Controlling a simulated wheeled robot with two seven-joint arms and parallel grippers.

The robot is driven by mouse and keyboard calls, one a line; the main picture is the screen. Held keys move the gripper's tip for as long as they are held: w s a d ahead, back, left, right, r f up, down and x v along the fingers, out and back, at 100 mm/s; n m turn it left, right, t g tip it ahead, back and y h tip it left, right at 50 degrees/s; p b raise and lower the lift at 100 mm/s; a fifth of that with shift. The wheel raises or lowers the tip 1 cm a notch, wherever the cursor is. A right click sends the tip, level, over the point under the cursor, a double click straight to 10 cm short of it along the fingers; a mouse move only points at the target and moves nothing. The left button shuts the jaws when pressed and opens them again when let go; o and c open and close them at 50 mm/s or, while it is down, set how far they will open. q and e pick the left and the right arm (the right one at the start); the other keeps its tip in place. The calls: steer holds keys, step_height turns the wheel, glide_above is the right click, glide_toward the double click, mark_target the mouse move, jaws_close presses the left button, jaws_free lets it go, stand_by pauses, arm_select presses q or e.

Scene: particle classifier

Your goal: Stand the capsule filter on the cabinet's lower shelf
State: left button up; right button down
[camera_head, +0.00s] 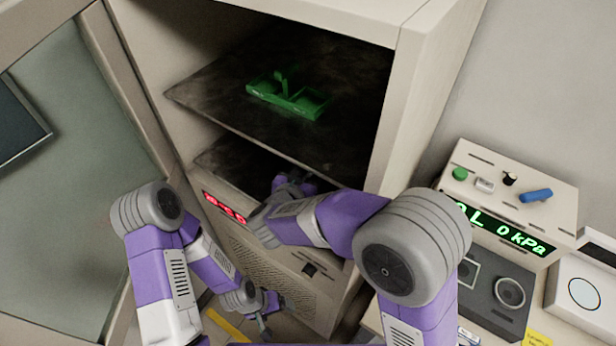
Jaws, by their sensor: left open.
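The cabinet (420,90) stands open, with an upper shelf (215,95) and a dark lower shelf (225,160) beneath it. My right arm reaches across the cabinet front, and its hand (293,184) is at the lower shelf's opening. The right fingers are hidden behind my own arm and in shadow, so their state and any load do not show. My left gripper (270,311) is open, low in front of the cabinet, pointing down and right. I cannot make out the capsule filter for certain.
A green holder (290,97) lies on the upper shelf. The cabinet door (60,190) is swung open at left. A pressure unit (520,215) with a blue piece (536,195) on top stands at right. A yellow strip (228,326) lies low near my left gripper.

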steer(key=shift+f, duration=0.45)
steer(key=shift+f, duration=0.1)
steer(key=c, duration=0.7)
jaws_free()
steer(key=shift+f, duration=0.1)
steer(key=shift+o, duration=0.2)
steer(key=shift+s+a+r, duration=0.1)
steer(key=shift+s+r, duration=0.1)
steer(key=shift+r, duration=0.1)
steer(key=p+v, duration=0.1)
steer(key=v, duration=1)
steer(key=shift+s+p, duration=0.35)
steer(key=shift+p, duration=0.05)
